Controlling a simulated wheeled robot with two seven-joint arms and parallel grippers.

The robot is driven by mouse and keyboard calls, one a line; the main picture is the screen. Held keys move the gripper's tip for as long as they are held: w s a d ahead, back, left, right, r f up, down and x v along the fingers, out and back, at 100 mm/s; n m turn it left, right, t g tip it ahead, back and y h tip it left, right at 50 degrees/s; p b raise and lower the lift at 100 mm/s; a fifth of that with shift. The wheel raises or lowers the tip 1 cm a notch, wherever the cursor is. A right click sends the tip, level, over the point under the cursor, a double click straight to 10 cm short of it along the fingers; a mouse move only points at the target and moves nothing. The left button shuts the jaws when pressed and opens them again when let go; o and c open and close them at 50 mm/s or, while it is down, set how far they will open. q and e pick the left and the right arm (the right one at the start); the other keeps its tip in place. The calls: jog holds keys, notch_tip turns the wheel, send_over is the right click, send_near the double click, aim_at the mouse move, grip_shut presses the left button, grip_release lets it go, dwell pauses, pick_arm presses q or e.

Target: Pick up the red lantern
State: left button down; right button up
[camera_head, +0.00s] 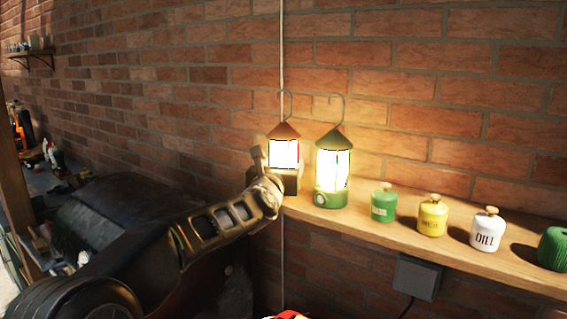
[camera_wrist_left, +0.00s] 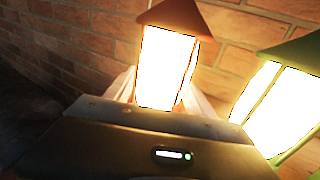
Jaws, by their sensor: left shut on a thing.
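The red lantern (camera_head: 284,152) is lit, with a red-brown peaked top and a wire hook. It stands upright at the left end of the wooden shelf, in front of the brick wall. My left gripper (camera_head: 276,178) is shut on the lantern's lower part, which the gripper hides. In the left wrist view the lantern (camera_wrist_left: 168,65) rises between the pale fingers (camera_wrist_left: 160,100), its glass glowing white. I cannot tell whether its base touches the shelf. My right gripper is not in view.
A lit green lantern (camera_head: 331,170) stands close to the right of the red one. Farther right on the shelf (camera_head: 400,240) are a green jar (camera_head: 383,203), a yellow jar (camera_head: 432,216), a white DILL jar (camera_head: 487,232) and a ribbed green object (camera_head: 554,248).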

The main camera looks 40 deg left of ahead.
aim_at(284, 125)
pick_arm(q)
jog(key=shift+r, duration=0.15)
notch_tip(284, 125, up, 9)
jog(key=p, duration=0.4)
jog(key=shift+f, duration=0.2)
jog(key=shift+r, duration=0.65)
jog(key=shift+s+a, duration=0.1)
